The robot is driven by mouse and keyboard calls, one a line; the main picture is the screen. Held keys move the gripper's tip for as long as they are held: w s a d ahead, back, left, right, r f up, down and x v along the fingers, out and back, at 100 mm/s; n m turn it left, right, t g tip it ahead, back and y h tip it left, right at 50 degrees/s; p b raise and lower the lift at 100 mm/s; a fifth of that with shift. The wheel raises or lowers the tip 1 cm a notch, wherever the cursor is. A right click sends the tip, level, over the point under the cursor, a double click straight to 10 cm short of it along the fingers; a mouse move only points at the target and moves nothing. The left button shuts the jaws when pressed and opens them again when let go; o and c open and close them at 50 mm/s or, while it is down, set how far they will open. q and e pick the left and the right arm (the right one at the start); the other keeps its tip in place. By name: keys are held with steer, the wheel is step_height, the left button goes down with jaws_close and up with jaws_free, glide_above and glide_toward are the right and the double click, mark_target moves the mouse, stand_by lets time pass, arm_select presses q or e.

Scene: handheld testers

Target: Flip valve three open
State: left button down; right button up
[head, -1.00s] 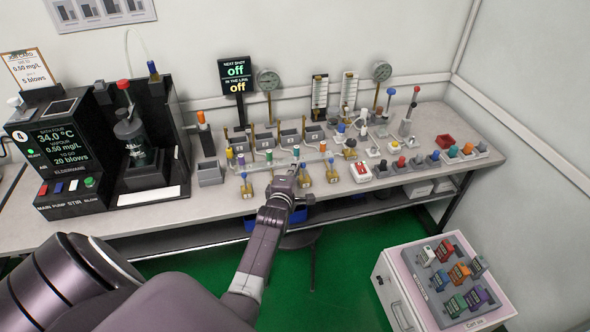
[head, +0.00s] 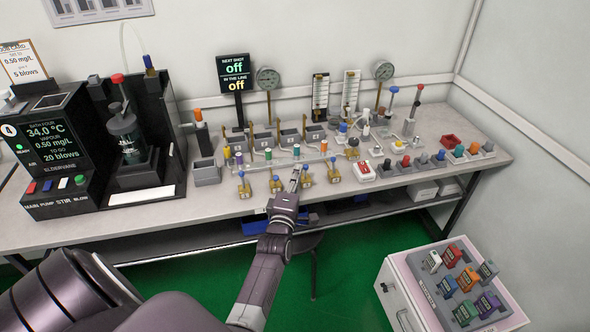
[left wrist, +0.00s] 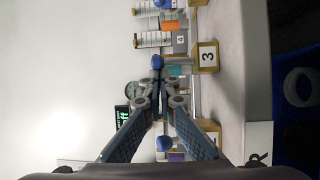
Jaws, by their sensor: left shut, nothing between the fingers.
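Valve three is a small brass block (left wrist: 207,57) with a "3" label in the left wrist view, with a blue-tipped lever (left wrist: 157,62) standing out from it. In the head view it appears to be the brass valve (head: 306,178) just right of my left gripper (head: 294,172). In the left wrist view my left gripper (left wrist: 161,80) is shut and empty, its fingertips close beside the blue tip. I cannot tell whether they touch. The fingers hide part of what lies behind. My right gripper is not in view.
Other brass valves stand along the bench front, at left (head: 245,186) and right (head: 333,172). A white box with a red top (head: 364,171) sits further right. Gauges and flow tubes stand behind. A cabinet with coloured blocks (head: 410,265) is at front right.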

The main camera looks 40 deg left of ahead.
arm_select(q)
steer(key=shift+s+d+f, duration=0.15)
steer(key=shift+s+d, duration=0.05)
steer(key=shift+d, duration=0.3)
steer(key=shift+s+f, duration=0.1)
steer(key=shift+s, duration=0.15)
steer(key=v, duration=0.7)
steer(key=shift+d, duration=0.1)
